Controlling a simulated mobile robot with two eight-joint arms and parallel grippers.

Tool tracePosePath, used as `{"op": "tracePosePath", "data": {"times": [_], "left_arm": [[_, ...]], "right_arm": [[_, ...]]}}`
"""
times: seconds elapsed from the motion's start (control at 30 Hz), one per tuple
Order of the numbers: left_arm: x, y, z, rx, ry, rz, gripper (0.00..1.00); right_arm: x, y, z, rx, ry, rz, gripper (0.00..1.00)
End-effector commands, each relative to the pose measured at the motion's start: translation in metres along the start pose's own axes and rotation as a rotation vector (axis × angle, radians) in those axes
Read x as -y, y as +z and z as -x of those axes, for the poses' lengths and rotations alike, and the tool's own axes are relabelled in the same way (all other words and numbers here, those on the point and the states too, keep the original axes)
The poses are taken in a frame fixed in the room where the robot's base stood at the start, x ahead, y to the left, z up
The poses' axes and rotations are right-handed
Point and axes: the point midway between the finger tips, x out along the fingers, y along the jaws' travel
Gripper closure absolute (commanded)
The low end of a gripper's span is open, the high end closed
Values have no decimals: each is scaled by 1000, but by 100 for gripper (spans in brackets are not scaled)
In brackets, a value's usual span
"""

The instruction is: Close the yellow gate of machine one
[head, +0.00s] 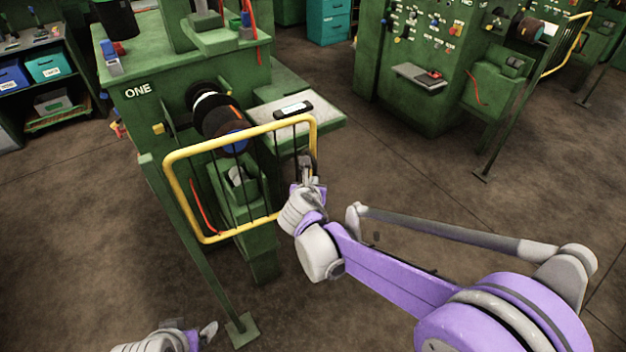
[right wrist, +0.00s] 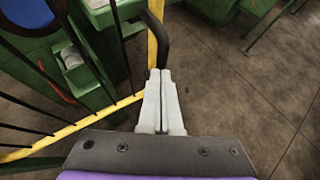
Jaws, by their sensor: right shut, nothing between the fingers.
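The yellow gate (head: 240,137) of machine one (head: 130,130) is a yellow tube frame with thin dark bars, attached at its left side to a green post (head: 190,245). It stands in front of the machine's dark spindle (head: 215,112). A dark handle (right wrist: 164,42) is on the gate's free right edge. My right gripper (head: 308,172) is at that edge; in the right wrist view its fingers (right wrist: 161,74) are together and empty, just below the handle. I cannot tell whether they touch it. My left gripper (head: 200,334) shows only partly at the bottom edge.
A light tray (head: 325,122) juts from machine one behind the gate's upper right corner. Another green machine (head: 420,100) with its own yellow gate (head: 568,50) stands at the right. A shelf with bins (head: 45,68) is at the far left. The brown floor between the machines is clear.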

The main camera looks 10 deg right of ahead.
Motion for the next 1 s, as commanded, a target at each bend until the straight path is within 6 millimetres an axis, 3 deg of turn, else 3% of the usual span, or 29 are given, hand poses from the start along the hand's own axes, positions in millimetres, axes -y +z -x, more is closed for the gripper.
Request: {"op": "tracePosePath", "data": {"times": [0.37,0.67,1.0], "left_arm": [[0,1,-1,1,0,0,10],[0,14,-12,13,0,0,10],[0,13,-11,12,0,0,10]], "right_arm": [[-1,1,-3,0,0,1,100],[-18,20,-40,-1,-2,1,100],[-21,27,-43,6,1,3,100]]}}
